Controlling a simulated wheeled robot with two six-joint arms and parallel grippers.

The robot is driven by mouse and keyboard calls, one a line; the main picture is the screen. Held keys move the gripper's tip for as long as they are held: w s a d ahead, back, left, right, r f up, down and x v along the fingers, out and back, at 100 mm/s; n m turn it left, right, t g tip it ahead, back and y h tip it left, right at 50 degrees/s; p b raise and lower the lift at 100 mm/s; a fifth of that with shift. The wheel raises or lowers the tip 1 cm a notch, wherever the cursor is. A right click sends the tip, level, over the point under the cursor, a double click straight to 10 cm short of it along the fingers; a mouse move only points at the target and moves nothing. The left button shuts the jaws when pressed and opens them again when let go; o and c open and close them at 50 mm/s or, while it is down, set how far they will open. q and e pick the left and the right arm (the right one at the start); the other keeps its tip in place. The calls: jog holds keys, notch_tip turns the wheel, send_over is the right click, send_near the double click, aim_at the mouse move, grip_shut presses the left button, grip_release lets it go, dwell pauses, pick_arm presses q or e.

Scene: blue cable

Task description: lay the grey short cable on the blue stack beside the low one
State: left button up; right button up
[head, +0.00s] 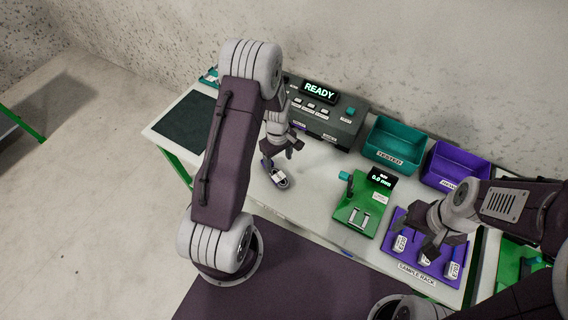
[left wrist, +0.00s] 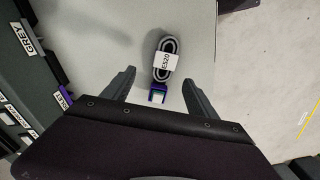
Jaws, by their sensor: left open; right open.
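A small coiled cable, grey and dark, lies on the white table under my left gripper in the head view (head: 268,168). In the left wrist view the cable (left wrist: 172,45) carries a white label and a blue-purple plug at its near end. My left gripper (head: 282,153) is open above it, with its fingers on either side of the plug end in the left wrist view (left wrist: 158,79). My right gripper (head: 433,250) is open over the purple sample rack (head: 397,262). I cannot make out a blue stack of cables.
A dark tester (head: 343,130) reading READY stands behind the left gripper. Teal (head: 398,143) and purple (head: 458,164) bins stand at the back. A green gauge fixture (head: 350,212) sits mid-table. A dark mat (head: 186,128) lies at the left, partly behind my left arm.

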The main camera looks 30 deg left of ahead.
aim_at(277, 174)
pick_arm(q)
jog(key=shift+s, duration=0.2)
jog(key=f, duration=0.1)
jog(key=s+f, duration=0.1)
jog(key=f, duration=0.1)
jog(key=shift+p, duration=0.4)
jog(key=shift+w+f, duration=0.35)
jog(key=shift+f, duration=0.15)
jog(key=f, duration=0.2)
jog(key=f+p, duration=0.1)
jog(key=f, duration=0.1)
jog(key=shift+s+a, duration=0.15)
jog(key=shift+a, duration=0.05)
jog(key=shift+f, duration=0.35)
jog(key=c, duration=0.3)
grip_shut()
pick_arm(e)
jog(key=shift+s+r, duration=0.3)
jog(key=shift+r, duration=0.3)
jog(key=shift+s+r, duration=0.3)
jog(key=shift+r, duration=0.25)
pick_arm(q)
jog(key=shift+r, duration=0.15)
